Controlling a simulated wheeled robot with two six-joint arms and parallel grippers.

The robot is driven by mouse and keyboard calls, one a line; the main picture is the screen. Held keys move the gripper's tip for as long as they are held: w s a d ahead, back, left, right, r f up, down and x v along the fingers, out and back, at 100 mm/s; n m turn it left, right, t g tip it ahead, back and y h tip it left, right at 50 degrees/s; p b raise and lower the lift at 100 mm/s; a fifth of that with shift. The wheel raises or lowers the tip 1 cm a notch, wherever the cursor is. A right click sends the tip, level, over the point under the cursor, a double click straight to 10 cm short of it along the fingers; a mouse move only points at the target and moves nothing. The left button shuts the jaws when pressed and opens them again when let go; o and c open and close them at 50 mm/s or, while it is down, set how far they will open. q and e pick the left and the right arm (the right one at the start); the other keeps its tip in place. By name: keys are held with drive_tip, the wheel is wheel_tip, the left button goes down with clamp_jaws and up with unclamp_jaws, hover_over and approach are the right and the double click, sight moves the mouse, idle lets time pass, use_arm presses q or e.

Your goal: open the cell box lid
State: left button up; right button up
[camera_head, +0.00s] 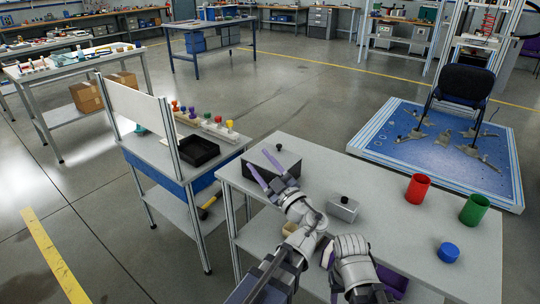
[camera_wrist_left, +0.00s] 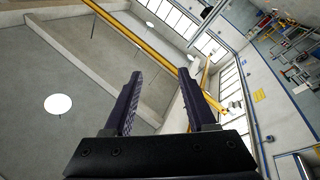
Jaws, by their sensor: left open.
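A dark box (camera_head: 262,187) with a black knob (camera_head: 279,147) at its top stands at the left end of the front table. I cannot tell for certain which is the cell box; both look closed. My left gripper (camera_head: 264,168) is open over the dark box, its purple fingers hiding part of it. The left wrist view shows the same gripper (camera_wrist_left: 165,100) with nothing between its fingers, facing the room. My right arm is low at the front; its fingertips are not clear.
A side bench with a black tray (camera_head: 198,151) stands at left. A chair (camera_head: 464,85) is on a blue platform (camera_head: 440,145) behind.

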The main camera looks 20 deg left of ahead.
use_arm(q)
drive_tip(key=s+d+f+m+g+h+p, duration=0.2)
drive_tip(key=s+f+m+g+h+p, duration=0.6)
drive_tip(key=p, duration=0.3)
drive_tip(key=s+d+m+g+h+p, duration=0.4)
drive_tip(key=s+d+m+h+p, duration=0.3)
drive_tip(key=d+m, duration=0.6)
drive_tip(key=s+d+p, duration=0.1)
drive_tip(key=s, duration=0.1)
drive_tip(key=shift+s+m+g, duration=0.3)
drive_tip(key=shift+g, duration=0.1)
drive_tip(key=shift+d+f, duration=0.1)
